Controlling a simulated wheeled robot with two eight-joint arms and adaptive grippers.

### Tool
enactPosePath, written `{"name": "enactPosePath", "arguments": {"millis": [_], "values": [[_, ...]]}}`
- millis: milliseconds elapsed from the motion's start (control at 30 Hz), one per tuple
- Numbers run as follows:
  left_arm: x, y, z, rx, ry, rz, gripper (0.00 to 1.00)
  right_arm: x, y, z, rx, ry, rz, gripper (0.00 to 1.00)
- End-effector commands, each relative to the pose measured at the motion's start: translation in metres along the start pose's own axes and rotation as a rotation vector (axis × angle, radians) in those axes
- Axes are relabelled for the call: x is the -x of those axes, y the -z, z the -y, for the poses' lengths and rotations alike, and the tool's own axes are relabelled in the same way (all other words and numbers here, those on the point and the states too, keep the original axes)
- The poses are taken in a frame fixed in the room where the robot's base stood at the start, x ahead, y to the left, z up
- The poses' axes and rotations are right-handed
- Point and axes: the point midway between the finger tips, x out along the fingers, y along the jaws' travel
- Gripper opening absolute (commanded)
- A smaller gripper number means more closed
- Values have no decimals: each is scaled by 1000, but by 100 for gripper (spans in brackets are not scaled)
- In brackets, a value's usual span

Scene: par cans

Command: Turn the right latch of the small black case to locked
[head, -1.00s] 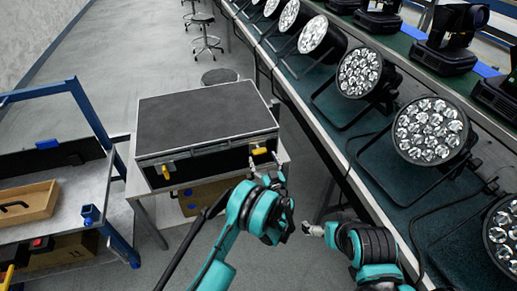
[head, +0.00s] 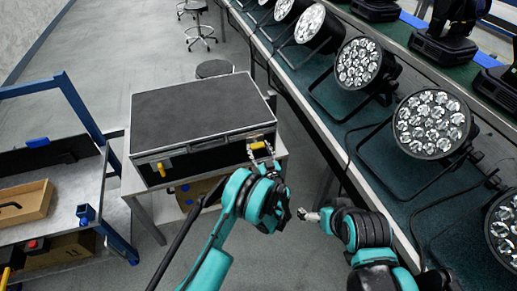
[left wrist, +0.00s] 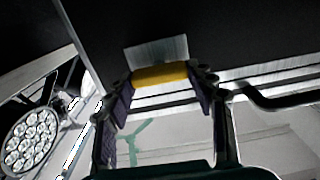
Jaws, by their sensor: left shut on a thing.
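The small black case (head: 203,112) stands shut on a grey stand, its latch side facing me. Its right latch (head: 257,146) has a yellow handle lying roughly level. The left latch (head: 161,169) has a yellow handle pointing down. My left gripper (head: 262,154) is at the right latch, shut on its handle. In the left wrist view the yellow handle (left wrist: 160,74) spans between the fingertips of my left gripper (left wrist: 166,84), with a pale metal plate behind it. My right gripper (head: 308,214) is apart from the case, over the floor; its finger opening is too small to tell.
A long bench (head: 345,170) with several par cans (head: 431,123) runs along the right, close to my right arm. A blue-framed workbench (head: 70,205) with a wooden tray (head: 27,203) stands at left. A stool (head: 214,69) is behind the case.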

Motion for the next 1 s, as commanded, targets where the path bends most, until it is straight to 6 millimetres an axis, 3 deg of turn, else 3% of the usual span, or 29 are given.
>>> {"name": "enactPosePath", "arguments": {"millis": [367,1000], "values": [[0,0,-1,-202,0,-1,26,0,0,0,0,0,0,100],[-1,-1,-3,-806,1,-1,26,0,0,0,0,0,0,100]]}}
